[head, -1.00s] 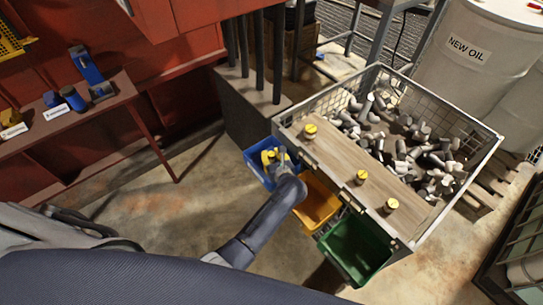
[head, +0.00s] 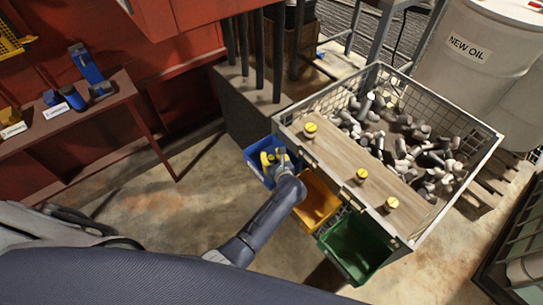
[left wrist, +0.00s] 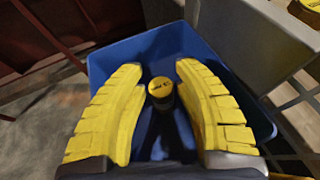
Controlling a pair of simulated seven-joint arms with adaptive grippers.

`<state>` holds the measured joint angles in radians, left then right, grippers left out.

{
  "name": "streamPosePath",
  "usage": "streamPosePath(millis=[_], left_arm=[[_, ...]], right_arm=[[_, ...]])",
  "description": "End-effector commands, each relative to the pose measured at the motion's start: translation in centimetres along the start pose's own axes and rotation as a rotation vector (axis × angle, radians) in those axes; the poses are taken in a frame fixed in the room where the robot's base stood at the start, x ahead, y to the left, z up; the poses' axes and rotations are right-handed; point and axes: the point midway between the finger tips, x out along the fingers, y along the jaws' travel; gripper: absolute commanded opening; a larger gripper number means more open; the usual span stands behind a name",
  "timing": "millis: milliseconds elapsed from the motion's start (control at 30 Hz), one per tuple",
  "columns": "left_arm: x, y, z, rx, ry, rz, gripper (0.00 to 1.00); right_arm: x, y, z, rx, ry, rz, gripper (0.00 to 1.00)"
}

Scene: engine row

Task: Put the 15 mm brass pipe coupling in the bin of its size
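A short coupling (left wrist: 161,88) with a yellow, marked top and dark sides shows in the left wrist view, against the blue bin (left wrist: 118,58). The marking is too small to read. My left gripper (left wrist: 160,66) has yellow fingers spread to either side of the coupling, with narrow gaps showing. I cannot tell how far below the fingertips it is. In the head view my left gripper (head: 273,157) is over the blue bin (head: 252,158). Three more brass couplings, a far one (head: 310,129), a middle one (head: 361,175) and a near one (head: 391,204), stand on the wooden board. My right gripper is out of view.
A yellow bin (head: 318,200) and a green bin (head: 352,250) hang beside the blue one along the wire crate (head: 480,160). The crate holds many grey pipe pieces and bears the wooden board (head: 335,155). Open floor lies left of the bins.

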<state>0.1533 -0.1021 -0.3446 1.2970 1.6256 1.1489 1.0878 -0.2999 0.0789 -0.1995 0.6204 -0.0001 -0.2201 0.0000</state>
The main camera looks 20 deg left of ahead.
Motion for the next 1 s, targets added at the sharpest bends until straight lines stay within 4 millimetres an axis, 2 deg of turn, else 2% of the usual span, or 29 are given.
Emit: streamPosePath(millis=[33,133,367,533,800,1000], left_arm=[[0.0,0.0,0.0,0.000,0.000,0.000,0.37],[0.0,0.0,0.0,0.000,0.000,0.000,0.48],[0.0,0.0,0.1,0.000,-0.001,0.000,0.48],[-0.4,0.0,1.1,-0.001,-0.003,-0.001,0.48],[-3.9,0.0,1.1,-0.002,0.001,-0.001,0.48],[-5.5,0.0,1.1,-0.001,0.000,-0.001,0.48]], right_arm=[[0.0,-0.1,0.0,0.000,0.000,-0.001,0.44],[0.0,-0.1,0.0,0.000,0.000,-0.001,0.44],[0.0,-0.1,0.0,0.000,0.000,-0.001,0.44],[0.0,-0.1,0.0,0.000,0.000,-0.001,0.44],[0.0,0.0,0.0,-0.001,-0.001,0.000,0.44],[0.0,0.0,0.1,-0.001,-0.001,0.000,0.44]])
